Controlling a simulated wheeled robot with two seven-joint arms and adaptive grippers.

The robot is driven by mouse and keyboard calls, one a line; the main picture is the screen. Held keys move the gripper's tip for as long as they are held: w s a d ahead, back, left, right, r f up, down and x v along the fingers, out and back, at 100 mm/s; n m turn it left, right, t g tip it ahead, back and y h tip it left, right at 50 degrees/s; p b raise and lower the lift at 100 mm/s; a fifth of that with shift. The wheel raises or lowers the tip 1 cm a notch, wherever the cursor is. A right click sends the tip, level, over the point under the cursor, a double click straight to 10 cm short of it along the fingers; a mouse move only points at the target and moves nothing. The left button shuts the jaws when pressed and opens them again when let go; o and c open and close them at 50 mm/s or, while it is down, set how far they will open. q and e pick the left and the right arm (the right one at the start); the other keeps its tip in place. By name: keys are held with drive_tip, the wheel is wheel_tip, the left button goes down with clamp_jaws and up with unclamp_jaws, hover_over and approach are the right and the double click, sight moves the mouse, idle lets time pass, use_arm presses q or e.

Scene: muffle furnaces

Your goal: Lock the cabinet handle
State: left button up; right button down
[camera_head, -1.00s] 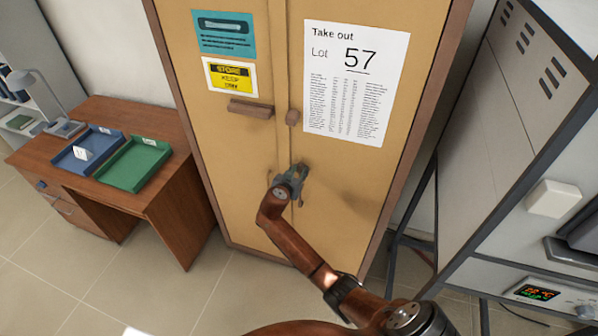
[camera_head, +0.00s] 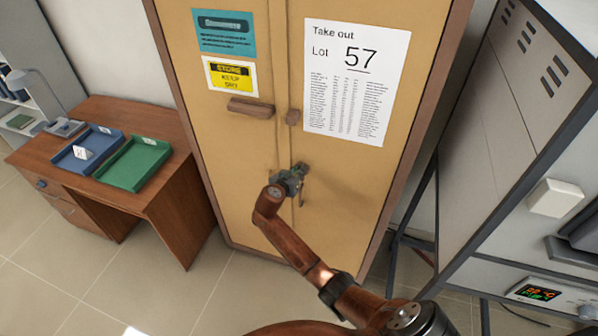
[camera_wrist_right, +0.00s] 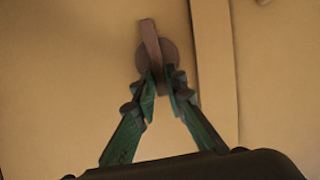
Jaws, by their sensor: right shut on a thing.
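The tan two-door cabinet (camera_head: 240,170) stands in the middle of the head view. Its handle, a brown lever on a round plate (camera_wrist_right: 153,45), shows in the right wrist view beside the seam between the doors. My right gripper (camera_head: 293,178) is at the doors, low on the seam, and hides much of the handle in the head view. In the wrist view its green fingers (camera_wrist_right: 164,82) are closed around the lower end of the lever, whose upper end sticks out above the plate. The doors look closed. My left gripper is not in view.
A wooden desk (camera_head: 150,195) with blue and green trays stands left. A grey furnace (camera_head: 490,150) on a frame stands close on the right.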

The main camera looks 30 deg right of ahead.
drive_tip(key=shift+w+a+f+n+g+h+b, duration=0.45)
drive_tip(key=shift+n+h+b, duration=0.8)
drive_tip(key=shift+n, duration=0.8)
drive_tip(key=shift+w+a+f+n+g+h+b, duration=0.3)
drive_tip(key=shift+f+n+h+b, duration=0.45)
drive_tip(key=shift+n+b, duration=1.05)
drive_tip(key=shift+w+a+f+n+g+h+b, duration=0.4)
drive_tip(key=shift+n+h+b, duration=0.75)
drive_tip(key=shift+n, duration=1.2)
drive_tip(key=shift+d, duration=0.15)
drive_tip(key=c, duration=2)
unclamp_jaws()
drive_tip(key=shift+o, duration=0.2)
drive_tip(key=v, duration=1.2)
